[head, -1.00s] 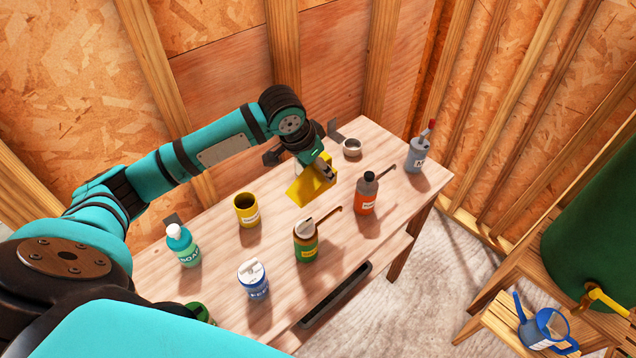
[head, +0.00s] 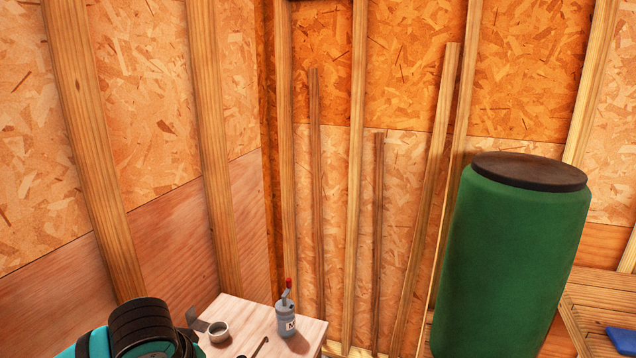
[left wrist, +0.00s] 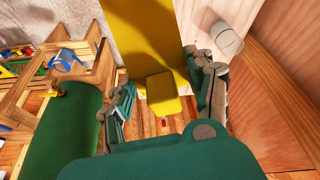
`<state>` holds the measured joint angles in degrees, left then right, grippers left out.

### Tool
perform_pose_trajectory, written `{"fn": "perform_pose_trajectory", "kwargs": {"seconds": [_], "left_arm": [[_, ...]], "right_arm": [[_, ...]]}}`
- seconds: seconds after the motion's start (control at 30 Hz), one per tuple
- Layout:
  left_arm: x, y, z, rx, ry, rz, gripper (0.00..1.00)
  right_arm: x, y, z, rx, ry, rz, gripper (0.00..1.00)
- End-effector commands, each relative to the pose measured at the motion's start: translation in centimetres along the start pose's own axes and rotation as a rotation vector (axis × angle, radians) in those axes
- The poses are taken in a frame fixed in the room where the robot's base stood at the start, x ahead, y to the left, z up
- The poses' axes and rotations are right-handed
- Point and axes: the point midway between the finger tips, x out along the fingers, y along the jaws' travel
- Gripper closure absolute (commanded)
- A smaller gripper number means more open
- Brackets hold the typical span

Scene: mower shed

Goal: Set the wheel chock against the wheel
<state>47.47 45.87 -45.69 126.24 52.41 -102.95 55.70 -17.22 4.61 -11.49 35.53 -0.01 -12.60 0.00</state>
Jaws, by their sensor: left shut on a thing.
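In the head view only my left arm's dark joint shows at the lower left; the gripper and chock are out of that picture. No wheel is visible in either current view. My right gripper is not in view.
A wooden step or shelf (head: 600,300) with a blue item (head: 622,342) is farther right. Loose boards lean on the wall.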

Motion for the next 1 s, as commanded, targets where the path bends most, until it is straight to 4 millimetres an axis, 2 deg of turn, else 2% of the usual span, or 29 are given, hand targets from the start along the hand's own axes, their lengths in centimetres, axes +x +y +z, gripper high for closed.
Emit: {"fn": "perform_pose_trajectory", "kwargs": {"seconds": [0.13,0.5,0.9,1.0], "left_arm": [[-0.9,0.6,0.7,-0.039,0.013,-0.020,0.88],[-1.0,0.8,0.8,-0.050,0.013,-0.021,0.88],[-0.9,0.7,0.9,-0.049,0.011,-0.021,0.88],[0.0,0.4,1.0,-0.031,0.003,-0.012,0.88]], "right_arm": [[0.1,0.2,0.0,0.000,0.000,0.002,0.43],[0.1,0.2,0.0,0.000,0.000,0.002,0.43],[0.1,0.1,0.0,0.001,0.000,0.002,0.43],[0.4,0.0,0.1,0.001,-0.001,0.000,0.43]]}}
